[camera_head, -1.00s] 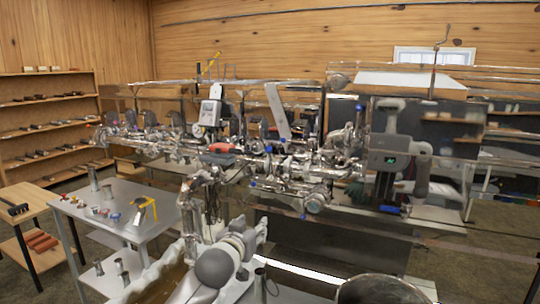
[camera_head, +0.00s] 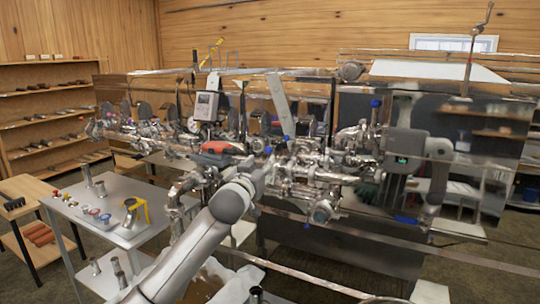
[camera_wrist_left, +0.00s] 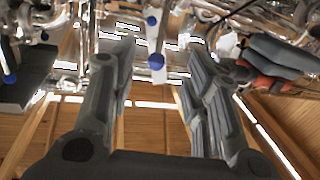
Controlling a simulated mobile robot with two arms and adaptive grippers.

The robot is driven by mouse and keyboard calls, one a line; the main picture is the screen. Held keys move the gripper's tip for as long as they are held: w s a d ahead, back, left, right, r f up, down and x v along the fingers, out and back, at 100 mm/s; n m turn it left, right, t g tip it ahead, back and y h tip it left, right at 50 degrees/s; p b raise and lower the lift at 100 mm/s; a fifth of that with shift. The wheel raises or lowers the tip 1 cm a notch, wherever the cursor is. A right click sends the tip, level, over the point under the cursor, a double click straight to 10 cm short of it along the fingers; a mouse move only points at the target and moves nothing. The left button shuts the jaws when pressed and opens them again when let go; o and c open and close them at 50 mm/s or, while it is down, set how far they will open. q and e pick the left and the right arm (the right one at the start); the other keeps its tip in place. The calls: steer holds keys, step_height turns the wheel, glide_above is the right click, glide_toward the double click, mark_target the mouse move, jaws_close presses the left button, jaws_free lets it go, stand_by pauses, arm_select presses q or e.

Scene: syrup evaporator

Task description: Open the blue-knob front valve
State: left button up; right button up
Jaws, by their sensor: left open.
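Several blue knobs sit on the shiny steel piping along the front of the evaporator. One blue knob (camera_head: 268,150) is close to my left gripper (camera_head: 262,166), whose arm reaches up from the lower left. In the left wrist view, my left gripper (camera_wrist_left: 158,52) is open and empty. A blue knob (camera_wrist_left: 156,61) on a pale lever appears between its fingers, with no clear contact; the depth gap cannot be told. Another blue knob (camera_wrist_left: 152,21) is just above it. Which knob is the front valve's is unclear. My right gripper is not visible.
A red-handled tool (camera_head: 222,147) lies left of the gripper and also shows in the wrist view (camera_wrist_left: 270,80). A metal table (camera_head: 155,215) with small parts stands at the left. Steel pipes (camera_head: 335,178) crowd the right side. Wooden shelves (camera_head: 50,107) stand at the back left.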

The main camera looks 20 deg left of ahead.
mark_target(269, 156)
arm_select(q)
steer(key=w+p, duration=0.1)
steer(key=w, duration=0.2)
steer(key=shift+w+r, duration=0.1)
steer(key=shift+w, duration=0.05)
steer(key=w+p, duration=0.1)
steer(key=w, duration=0.4)
steer(key=shift+w, duration=0.35)
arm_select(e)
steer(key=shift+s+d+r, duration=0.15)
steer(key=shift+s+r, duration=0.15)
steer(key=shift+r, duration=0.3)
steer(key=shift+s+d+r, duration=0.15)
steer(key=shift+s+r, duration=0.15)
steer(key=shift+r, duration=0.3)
arm_select(q)
steer(key=shift+c, duration=0.3)
steer(key=shift+f, duration=0.2)
jaws_close()
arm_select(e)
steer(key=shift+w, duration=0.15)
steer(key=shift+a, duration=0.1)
